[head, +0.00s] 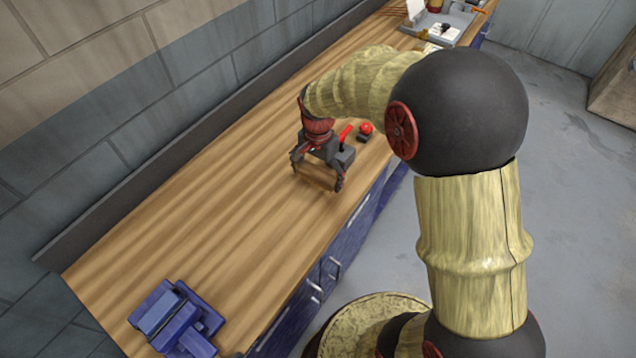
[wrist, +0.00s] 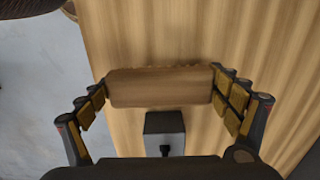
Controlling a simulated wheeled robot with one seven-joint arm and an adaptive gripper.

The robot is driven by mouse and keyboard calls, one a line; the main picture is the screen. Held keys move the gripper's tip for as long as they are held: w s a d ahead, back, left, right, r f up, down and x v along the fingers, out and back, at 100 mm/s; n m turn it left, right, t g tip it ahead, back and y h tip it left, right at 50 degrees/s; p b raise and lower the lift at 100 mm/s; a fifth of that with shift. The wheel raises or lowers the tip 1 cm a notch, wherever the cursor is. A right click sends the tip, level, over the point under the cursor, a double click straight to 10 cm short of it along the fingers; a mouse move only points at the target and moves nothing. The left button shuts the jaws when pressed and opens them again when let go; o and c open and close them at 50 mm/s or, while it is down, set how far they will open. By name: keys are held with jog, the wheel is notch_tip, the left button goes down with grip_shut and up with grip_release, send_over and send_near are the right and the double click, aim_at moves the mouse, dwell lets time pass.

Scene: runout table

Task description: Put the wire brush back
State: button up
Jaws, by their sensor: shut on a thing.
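The wire brush shows as a brown wooden block (wrist: 160,87) across the wrist view, with a slightly rough upper edge. I cannot make out its wires. My gripper (head: 318,187) is shut on it, one finger at each end. In the wrist view my gripper (wrist: 160,95) has its pads against the block's two ends. In the head view the brush is a brown strip between the fingers, low over the wooden bench (head: 235,190). I cannot tell whether it touches the bench top.
A grey box (wrist: 165,130) sits close beside the brush. A red button (head: 365,128) on a dark base stands near the bench's front edge. A blue vise (head: 176,318) is at the near end. A grey tray (head: 437,25) with small items lies at the far end.

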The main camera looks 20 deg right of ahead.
aim_at(318, 183)
jog(key=shift+w+f+b, duration=0.15)
jog(key=shift+f+b, duration=0.05)
jog(key=shift+f, duration=0.7)
jog(key=shift+w+f+b, duration=0.1)
jog(key=shift+f+b, duration=0.1)
jog(key=shift+f, duration=0.7)
jog(key=shift+f, duration=0.2)
jog(key=o, duration=0.9)
